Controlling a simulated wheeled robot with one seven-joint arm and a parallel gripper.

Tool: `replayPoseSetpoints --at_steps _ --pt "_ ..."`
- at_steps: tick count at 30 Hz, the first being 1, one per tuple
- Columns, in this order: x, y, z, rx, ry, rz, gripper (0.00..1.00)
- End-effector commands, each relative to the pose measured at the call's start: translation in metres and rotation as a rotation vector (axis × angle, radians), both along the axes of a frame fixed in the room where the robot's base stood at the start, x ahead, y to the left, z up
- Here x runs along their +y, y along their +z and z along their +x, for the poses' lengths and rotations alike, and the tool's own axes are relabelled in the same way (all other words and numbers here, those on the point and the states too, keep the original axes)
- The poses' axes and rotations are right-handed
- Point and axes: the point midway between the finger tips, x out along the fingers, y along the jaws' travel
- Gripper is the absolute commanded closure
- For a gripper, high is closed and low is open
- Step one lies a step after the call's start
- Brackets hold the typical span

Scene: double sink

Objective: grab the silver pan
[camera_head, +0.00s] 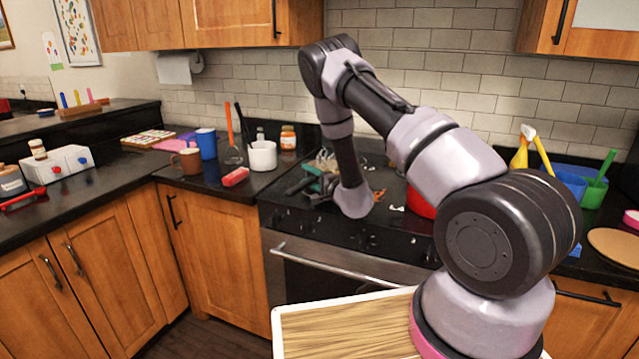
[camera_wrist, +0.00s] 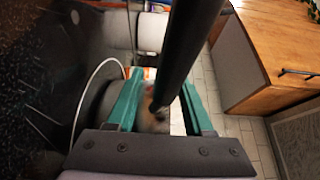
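My gripper (camera_wrist: 161,80) is open in the wrist view, its two teal fingers wide apart. A dark rod, possibly a handle (camera_wrist: 185,50), crosses from the top edge into the gap between them; I cannot tell whether it touches a finger. A thin pale curved rim (camera_wrist: 98,68), perhaps the pan's, shows beside the left finger, around a dark round shape. In the head view my gripper (camera_head: 314,182) is low over the left part of the stove, next to shiny silvery items (camera_head: 326,160). My arm and the clutter there hide the pan's outline.
A red pot (camera_head: 420,204) sits on the stove, partly behind my arm. A white mug (camera_head: 263,155), a blue cup (camera_head: 206,143), a brown mug (camera_head: 188,160) and a red block (camera_head: 236,177) stand left of the stove. The oven handle (camera_head: 340,265) juts out in front.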

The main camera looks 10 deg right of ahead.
Motion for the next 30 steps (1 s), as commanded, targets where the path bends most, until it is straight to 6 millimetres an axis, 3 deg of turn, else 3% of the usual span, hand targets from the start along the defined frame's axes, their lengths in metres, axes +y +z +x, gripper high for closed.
replayPoseSetpoints --at_steps 1,3,4,30 --pt "0.0 0.0001 -0.0001 0.0 0.0 0.0 0.7" --pt "0.0 0.0001 -0.0001 0.0 0.0 0.0 0.96" --pt "0.0 0.0001 -0.0001 0.0 0.0 0.0 1.0" --pt "-0.0002 0.0013 0.0003 -0.003 0.0 0.001 1.0"
